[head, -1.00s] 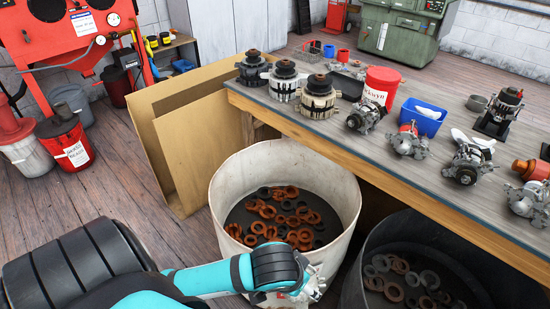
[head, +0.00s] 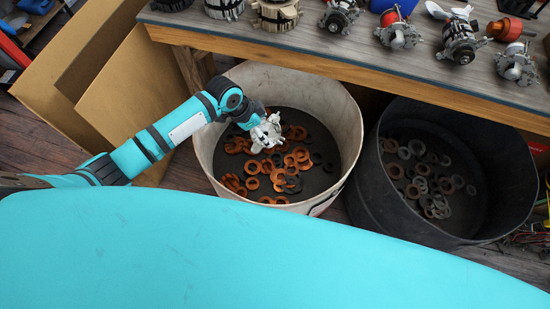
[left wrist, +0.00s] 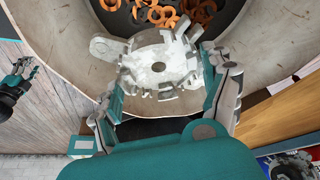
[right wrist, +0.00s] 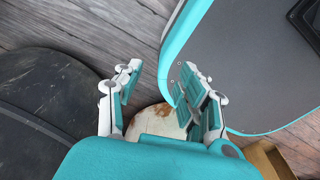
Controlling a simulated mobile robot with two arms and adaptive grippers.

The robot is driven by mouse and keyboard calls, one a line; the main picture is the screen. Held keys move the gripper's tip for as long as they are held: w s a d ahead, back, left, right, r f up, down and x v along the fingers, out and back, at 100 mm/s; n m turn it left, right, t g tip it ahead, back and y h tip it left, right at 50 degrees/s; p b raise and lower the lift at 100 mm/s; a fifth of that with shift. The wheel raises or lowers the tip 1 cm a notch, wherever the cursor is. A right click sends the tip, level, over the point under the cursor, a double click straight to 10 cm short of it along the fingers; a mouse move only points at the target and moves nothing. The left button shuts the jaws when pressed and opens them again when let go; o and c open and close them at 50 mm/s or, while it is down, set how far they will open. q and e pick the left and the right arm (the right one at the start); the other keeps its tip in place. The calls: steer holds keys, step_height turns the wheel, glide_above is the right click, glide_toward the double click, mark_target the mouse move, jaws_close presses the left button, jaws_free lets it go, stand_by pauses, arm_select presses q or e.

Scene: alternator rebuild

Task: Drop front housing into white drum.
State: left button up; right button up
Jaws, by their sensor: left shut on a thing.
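The front housing (head: 265,133) is a pale silver casting with a round hole and lugs. My left gripper (head: 256,122) is shut on it and holds it over the opening of the white drum (head: 212,120), inside the rim. In the left wrist view the housing (left wrist: 158,65) sits between the two fingers, and the drum's pale wall (left wrist: 65,40) is around it. Copper and dark rings (head: 250,170) lie on the drum floor below. My right gripper (right wrist: 155,95) shows only in the right wrist view; its fingers are apart with nothing between them.
A dark drum (head: 370,190) with several grey and copper rings stands right of the white drum. The workbench (head: 330,45) with several alternator parts overhangs both drums at the back. Cardboard sheets (head: 110,85) stand at the left.

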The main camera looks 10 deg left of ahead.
arm_select(q)
steer(key=shift+w+r, duration=0.1)
steer(key=shift+w, duration=0.55)
steer(key=shift+w+d+m, duration=0.1)
steer(key=shift+m, duration=0.2)
steer(key=shift+f+b, duration=0.6)
step_height(320, 180, down, 5)
steer(key=b, duration=0.5)
arm_select(e)
step_height(320, 180, down, 6)
steer(key=shift+s+f, duration=0.15)
steer(key=shift+f, duration=0.05)
